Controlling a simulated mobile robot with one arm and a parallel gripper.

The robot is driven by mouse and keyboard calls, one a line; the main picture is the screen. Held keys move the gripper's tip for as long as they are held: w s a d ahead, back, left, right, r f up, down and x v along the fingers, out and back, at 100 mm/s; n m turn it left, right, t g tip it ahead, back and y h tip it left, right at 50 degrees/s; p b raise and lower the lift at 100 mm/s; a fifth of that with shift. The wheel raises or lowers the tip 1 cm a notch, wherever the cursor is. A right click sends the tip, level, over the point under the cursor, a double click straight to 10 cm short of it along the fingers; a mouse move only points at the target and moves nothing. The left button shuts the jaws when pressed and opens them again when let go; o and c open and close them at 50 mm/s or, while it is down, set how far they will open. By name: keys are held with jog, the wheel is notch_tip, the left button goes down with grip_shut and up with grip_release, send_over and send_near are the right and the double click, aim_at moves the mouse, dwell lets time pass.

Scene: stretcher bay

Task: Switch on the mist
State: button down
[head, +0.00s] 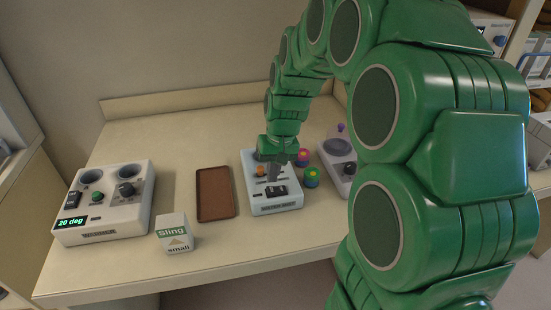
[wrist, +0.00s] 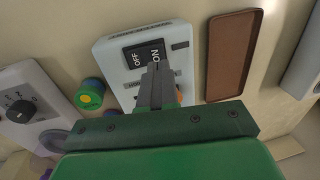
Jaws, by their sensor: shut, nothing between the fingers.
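A pale blue-grey box (head: 254,194) with a dark rocker switch (head: 285,190) stands mid-table; its front label is too small to read surely. In the wrist view the rocker (wrist: 136,56) reads OFF and ON. Which side is pressed in, I cannot tell. My gripper (head: 272,179) points down over the box, fingers shut and empty. In the wrist view its fingertips (wrist: 154,68) are at the ON end of the rocker, covering part of it. Whether they touch it is unclear. An orange part (head: 260,170) of the box shows behind the fingers.
A brown tray (head: 216,194) lies left of the box. Further left are a white "Sling small" carton (head: 175,234) and a device (head: 108,208) displaying 20 deg. Round coloured containers (head: 311,178) and a grey device (head: 337,148) stand close on the right.

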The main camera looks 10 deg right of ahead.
aim_at(271, 189)
jog(key=shift+a+f, duration=0.15)
jog(key=shift+f, duration=0.65)
jog(key=shift+a+f, duration=0.1)
jog(key=shift+f, duration=0.7)
jog(key=shift+a+f+h, duration=0.1)
jog(key=shift+f+h, duration=0.1)
jog(key=shift+h, duration=0.1)
jog(key=shift+r, duration=0.1)
jog(key=shift+d+r, duration=0.2)
jog(key=shift+d, duration=0.55)
jog(key=shift+r, duration=0.1)
notch_tip(271, 189, up, 14)
jog(key=a, duration=0.2)
jog(key=shift+f, duration=0.2)
jog(key=shift+s+a, duration=0.1)
